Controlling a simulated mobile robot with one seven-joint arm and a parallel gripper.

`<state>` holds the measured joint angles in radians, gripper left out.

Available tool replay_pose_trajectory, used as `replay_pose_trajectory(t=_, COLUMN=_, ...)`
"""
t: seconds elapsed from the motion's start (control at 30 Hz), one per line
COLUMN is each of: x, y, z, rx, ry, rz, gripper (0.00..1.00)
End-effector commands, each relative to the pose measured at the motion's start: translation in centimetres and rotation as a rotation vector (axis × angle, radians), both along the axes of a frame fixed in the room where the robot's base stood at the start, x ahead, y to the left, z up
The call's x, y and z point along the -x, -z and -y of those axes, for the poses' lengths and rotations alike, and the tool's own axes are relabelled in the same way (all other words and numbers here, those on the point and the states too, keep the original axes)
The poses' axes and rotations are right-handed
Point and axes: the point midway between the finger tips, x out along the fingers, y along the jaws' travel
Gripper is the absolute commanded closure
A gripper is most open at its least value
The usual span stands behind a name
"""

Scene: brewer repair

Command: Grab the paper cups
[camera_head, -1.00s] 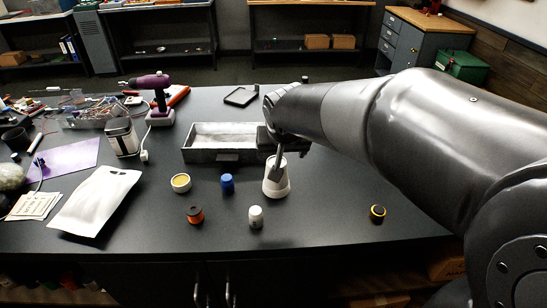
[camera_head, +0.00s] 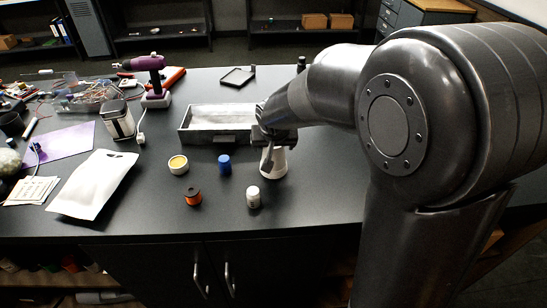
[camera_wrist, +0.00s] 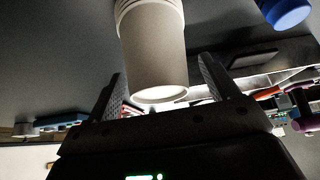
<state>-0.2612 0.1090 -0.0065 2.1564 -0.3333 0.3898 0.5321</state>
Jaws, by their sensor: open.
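A stack of white paper cups (camera_head: 279,167) stands on the dark workbench in the head view, partly hidden by my gripper. It also shows in the wrist view (camera_wrist: 155,50) as a pale tapered cup with stacked rims at the top edge. My gripper (camera_head: 269,158) is open at the stack; in the head view one finger overlaps its left side. In the wrist view the cup appears between the two spread fingers of my gripper (camera_wrist: 162,68), with gaps on both sides. I cannot tell how deep the stack lies between them.
A grey metal tray (camera_head: 187,132) lies behind the cups. A white pouch (camera_head: 92,185) lies farther left.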

Motion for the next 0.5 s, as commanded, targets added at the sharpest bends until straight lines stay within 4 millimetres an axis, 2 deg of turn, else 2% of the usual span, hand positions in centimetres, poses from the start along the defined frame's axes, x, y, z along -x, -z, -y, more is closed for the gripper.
replay_pose_trajectory(t=0.3, x=-0.3, y=0.47, z=0.01, rx=0.0, ry=0.0, rz=0.001, gripper=0.2)
replay_pose_trajectory(t=0.5, x=-0.29, y=0.45, z=0.02, rx=0.0, ry=0.0, rz=0.001, gripper=0.36)
